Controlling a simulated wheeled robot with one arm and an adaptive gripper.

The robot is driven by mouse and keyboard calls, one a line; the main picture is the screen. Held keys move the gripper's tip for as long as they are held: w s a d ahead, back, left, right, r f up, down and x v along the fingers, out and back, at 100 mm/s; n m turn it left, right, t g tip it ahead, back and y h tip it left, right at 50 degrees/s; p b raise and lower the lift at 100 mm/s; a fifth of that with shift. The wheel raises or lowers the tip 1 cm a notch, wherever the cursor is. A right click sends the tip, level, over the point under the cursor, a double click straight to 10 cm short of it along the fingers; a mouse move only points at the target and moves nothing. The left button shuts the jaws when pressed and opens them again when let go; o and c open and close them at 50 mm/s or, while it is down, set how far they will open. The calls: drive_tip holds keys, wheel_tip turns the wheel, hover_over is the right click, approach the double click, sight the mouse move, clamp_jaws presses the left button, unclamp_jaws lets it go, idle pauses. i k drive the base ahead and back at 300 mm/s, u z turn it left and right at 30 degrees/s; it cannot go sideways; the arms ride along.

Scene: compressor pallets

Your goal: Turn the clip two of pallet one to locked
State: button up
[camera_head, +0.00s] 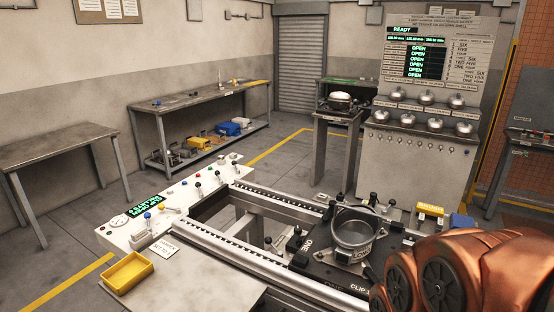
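A dark pallet (318,262) sits on the conveyor rails right of centre, with "ONE" lettered at its left side. A grey open compressor shell (352,232) stands on it. Black clips or posts surround the shell, one at the left (294,240) and one at the back (373,200). Lettering that reads like "CLIP 1" shows at the pallet's front edge. I cannot tell which one is clip two or how it is turned. My copper-coloured arm covers the lower right and hides the pallet's right front part. My gripper is not in view.
A white control panel (122,232) with coloured knobs lies along the left of the conveyor rails (270,262). A yellow tray (126,272) rests at the front left. A yellow block (430,209) stands right of the pallet. A board (436,60) shows "READY" and several "OPEN" lines.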

sight(331, 203)
drive_tip(key=k, duration=0.6)
drive_tip(key=u, duration=0.9)
drive_tip(key=i, duration=1)
drive_tip(key=u, duration=0.25)
